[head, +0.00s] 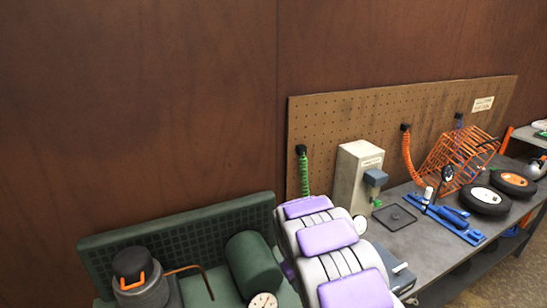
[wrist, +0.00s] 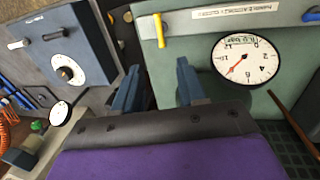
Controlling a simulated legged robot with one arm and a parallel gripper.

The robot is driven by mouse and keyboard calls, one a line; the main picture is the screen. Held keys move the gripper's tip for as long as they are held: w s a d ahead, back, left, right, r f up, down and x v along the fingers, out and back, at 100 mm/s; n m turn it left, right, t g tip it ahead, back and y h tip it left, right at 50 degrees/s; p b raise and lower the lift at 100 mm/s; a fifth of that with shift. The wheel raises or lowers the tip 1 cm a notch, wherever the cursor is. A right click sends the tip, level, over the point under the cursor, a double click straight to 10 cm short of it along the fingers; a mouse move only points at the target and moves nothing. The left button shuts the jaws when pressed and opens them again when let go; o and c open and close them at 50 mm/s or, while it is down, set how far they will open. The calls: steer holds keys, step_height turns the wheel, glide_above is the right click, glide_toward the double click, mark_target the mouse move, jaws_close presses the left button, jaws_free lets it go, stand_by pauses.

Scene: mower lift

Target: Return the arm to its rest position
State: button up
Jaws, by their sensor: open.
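My gripper (wrist: 158,88) shows in the wrist view with two blue-grey fingers apart and nothing between them. Behind the fingers are the edge of a green machine panel and a darker gap beside it. My arm, with purple and white covers, rises from the bottom centre of the head view, and it hides part of the bench and green machine. My gripper's fingers cannot be made out in the head view.
A green machine (head: 180,235) with a round gauge (wrist: 245,60) stands close to my arm. A grey bench (head: 410,235) holds a beige box (head: 357,180), an orange wire basket (head: 455,155) and black wheels (head: 485,199). A pegboard (head: 350,120) stands behind. Open wall lies above.

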steer(key=s+d+r+m+g+b, duration=0.1)
steer(key=s+d+r+b, duration=0.1)
steer(key=s+r, duration=0.45)
steer(key=s+d+r+m+b, duration=0.15)
steer(key=s+r, duration=0.25)
steer(key=s, duration=0.5)
steer(key=s+m+g+y+b, duration=0.1)
steer(key=s+m+y+b, duration=0.1)
steer(key=s, duration=2.4)
steer(key=shift+a+r+g+b, duration=0.2)
steer(key=shift+r+g+b, duration=0.15)
steer(key=shift+b, duration=0.45)
steer(key=shift+o, duration=0.3)
